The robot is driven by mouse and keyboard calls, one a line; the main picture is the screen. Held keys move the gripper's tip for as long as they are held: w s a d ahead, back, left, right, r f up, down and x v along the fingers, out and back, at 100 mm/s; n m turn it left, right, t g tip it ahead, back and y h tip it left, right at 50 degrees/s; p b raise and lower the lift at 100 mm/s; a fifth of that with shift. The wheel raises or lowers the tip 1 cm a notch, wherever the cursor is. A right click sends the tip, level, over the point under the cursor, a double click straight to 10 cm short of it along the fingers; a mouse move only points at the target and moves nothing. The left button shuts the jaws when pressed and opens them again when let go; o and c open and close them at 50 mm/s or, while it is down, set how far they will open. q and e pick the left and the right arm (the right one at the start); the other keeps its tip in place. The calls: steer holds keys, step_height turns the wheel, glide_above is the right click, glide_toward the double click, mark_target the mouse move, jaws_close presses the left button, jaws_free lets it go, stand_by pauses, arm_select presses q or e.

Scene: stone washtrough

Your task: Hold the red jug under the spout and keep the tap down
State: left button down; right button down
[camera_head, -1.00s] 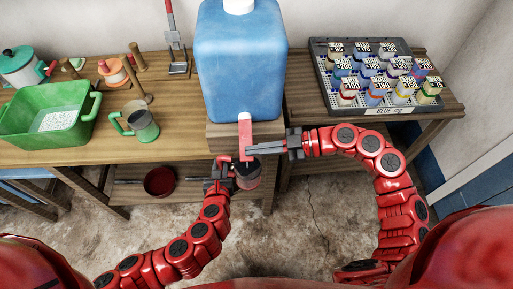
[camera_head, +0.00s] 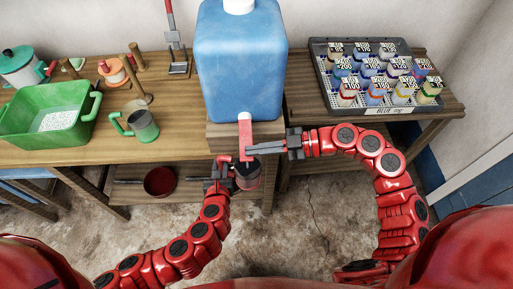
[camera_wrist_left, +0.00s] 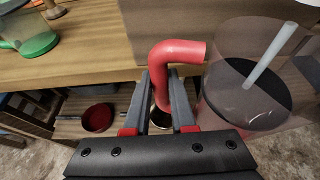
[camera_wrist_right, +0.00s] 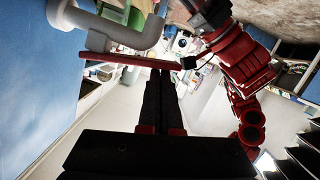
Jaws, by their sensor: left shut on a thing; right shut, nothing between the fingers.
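The red jug (camera_head: 248,180) is in front of the blue water container (camera_head: 241,65), below its tap. My left gripper (camera_head: 225,172) is shut on the jug's red handle, which shows between its fingers in the left wrist view (camera_wrist_left: 163,75). The see-through jug wall (camera_wrist_left: 222,75) is at the right there. A pale straight stream (camera_wrist_left: 272,53) runs down into the jug and meets a dark surface inside. My right gripper (camera_head: 262,148) is shut and empty, its tips at the red tap lever (camera_head: 241,154). In the right wrist view the lever (camera_wrist_right: 115,57) crosses just beyond the fingertips, beside the pale spout (camera_wrist_right: 95,24).
A green basin (camera_head: 20,128), a green-handled cup (camera_head: 143,125) and wooden pegs stand on the left of the bench. A tray (camera_head: 392,112) of several labelled bottles is at the right. A dark red pan (camera_head: 160,181) lies on the lower shelf.

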steer(key=s+d+r, duration=0.1)
steer(key=d+r, duration=0.5)
steer(key=d, duration=0.3)
steer(key=shift+s+d+r, duration=0.15)
steer(key=shift+s+d, duration=0.05)
steer(key=shift+d, duration=0.15)
stand_by(1.0)
arm_select(q)
steer(key=s, duration=1.2)
stand_by(0.5)
stand_by(0.5)
